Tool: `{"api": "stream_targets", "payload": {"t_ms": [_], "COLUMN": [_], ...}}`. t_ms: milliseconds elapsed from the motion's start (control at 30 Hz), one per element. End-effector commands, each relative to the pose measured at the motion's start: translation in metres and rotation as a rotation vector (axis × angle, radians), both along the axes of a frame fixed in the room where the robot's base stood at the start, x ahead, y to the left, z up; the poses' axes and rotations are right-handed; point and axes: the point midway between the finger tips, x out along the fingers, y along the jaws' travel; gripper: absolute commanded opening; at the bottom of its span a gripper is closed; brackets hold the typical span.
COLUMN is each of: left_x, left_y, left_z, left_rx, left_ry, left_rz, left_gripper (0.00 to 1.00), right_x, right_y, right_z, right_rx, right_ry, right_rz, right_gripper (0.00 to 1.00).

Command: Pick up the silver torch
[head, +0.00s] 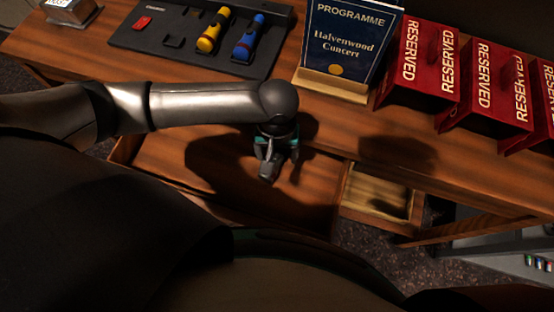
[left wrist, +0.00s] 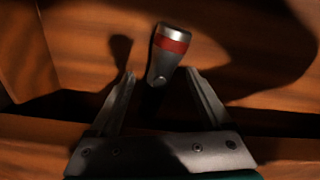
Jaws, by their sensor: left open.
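The silver torch (left wrist: 170,50) shows in the left wrist view, silver with a red band near its wide end. Its narrower end points down in the picture, between the fingertips of my left gripper (left wrist: 160,75). The two fingers are open, one on each side of that end, with visible gaps; I cannot tell how far above it they are. In the head view my left gripper (head: 273,160) points down over the wide open wooden drawer (head: 220,185). There the torch is hard to tell from the gripper. My right gripper is not in view.
A dark holder board (head: 130,38) carries a yellow torch (head: 213,30) and a blue torch (head: 249,38). A programme sign (head: 345,45) and red RESERVED signs (head: 425,60) stand behind to the right. A smaller open drawer (head: 375,197) lies to the right.

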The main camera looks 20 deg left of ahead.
Motion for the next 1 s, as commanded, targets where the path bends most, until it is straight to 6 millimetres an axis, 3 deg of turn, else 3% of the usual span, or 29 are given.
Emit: {"api": "stream_targets", "payload": {"t_ms": [100, 367, 1000], "left_x": [0.0001, 0.0002, 0.0], "left_y": [0.0003, 0.0002, 0.0], "left_z": [-0.0071, -0.0055, -0.0059], "left_rx": [0.001, 0.0, 0.0], "left_ry": [-0.001, 0.0, 0.0], "left_rz": [-0.001, 0.0, 0.0], "left_gripper": [0.82, 0.82, 0.1], "right_x": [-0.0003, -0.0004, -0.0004], "right_y": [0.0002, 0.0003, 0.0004], "right_z": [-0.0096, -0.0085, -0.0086], "right_rx": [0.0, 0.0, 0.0], "right_ry": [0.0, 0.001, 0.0], "right_rz": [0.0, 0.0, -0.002], "right_gripper": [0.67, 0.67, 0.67]}}
